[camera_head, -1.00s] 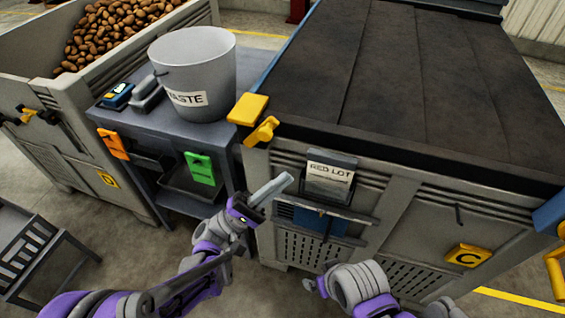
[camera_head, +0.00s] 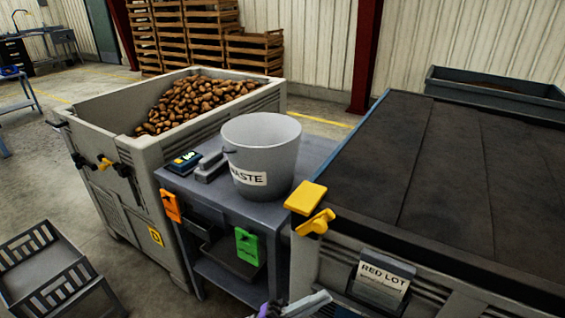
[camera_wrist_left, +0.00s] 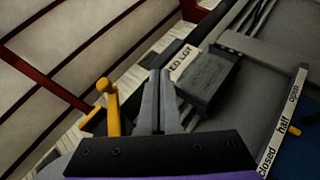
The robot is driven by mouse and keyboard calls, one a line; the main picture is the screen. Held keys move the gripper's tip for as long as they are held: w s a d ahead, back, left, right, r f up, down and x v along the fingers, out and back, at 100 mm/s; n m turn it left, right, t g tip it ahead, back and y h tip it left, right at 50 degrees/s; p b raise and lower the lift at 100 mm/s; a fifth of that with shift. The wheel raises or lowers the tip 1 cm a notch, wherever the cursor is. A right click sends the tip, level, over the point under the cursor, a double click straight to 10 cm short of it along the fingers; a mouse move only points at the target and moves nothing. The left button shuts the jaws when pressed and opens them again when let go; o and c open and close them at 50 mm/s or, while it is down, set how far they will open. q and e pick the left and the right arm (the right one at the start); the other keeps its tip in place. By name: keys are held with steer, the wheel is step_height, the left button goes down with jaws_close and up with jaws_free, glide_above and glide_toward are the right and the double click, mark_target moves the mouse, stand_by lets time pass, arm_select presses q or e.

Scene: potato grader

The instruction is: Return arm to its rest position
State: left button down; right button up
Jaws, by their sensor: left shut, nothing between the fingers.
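My left gripper (camera_head: 306,303) shows at the bottom edge of the head view, in front of the grey bin with the RED LOT card (camera_head: 382,284). Only its grey fingers and a bit of purple show. In the left wrist view its two fingers (camera_wrist_left: 158,100) lie together, shut and empty. A yellow lever (camera_wrist_left: 112,110) is to the left of the fingers there, and a dark box (camera_wrist_left: 208,80) beside the card is to their right. I cannot tell whether the fingers touch anything. My right gripper is out of the head view.
A grey table (camera_head: 228,214) holds a WASTE bucket (camera_head: 262,155). A yellow lever and block (camera_head: 306,198) stick out at the dark-topped bin's corner. A potato bin (camera_head: 100,170) stands left, a grey crate (camera_head: 45,265) on the floor. Floor between crate and potato bin is free.

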arm_select(q)
steer(key=s+a+f+m+t+y, duration=0.1)
steer(key=s+a+f+y, duration=0.2)
steer(key=f+y, duration=0.3)
steer(key=s+a+f+y, duration=0.3)
steer(key=s+f+y, duration=0.1)
steer(key=y, duration=0.4)
steer(key=s+a+f+m+t+y, duration=0.2)
steer(key=s+a+f+y, duration=0.3)
steer(key=a, duration=0.6)
steer(key=s+a+m+t+y, duration=0.1)
steer(key=s+a+y, duration=0.1)
steer(key=a+y, duration=0.7)
step_height(320, 180, up, 24)
steer(key=w+a+t+h+p, duration=0.1)
steer(key=h+p, duration=0.1)
steer(key=p, duration=1.9)
steer(key=shift+w+a+r, duration=0.15)
steer(key=shift+w+a, duration=0.1)
steer(key=shift+a, duration=0.15)
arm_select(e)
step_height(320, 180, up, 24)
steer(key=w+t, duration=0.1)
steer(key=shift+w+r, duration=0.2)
arm_select(q)
steer(key=shift+s, duration=0.1)
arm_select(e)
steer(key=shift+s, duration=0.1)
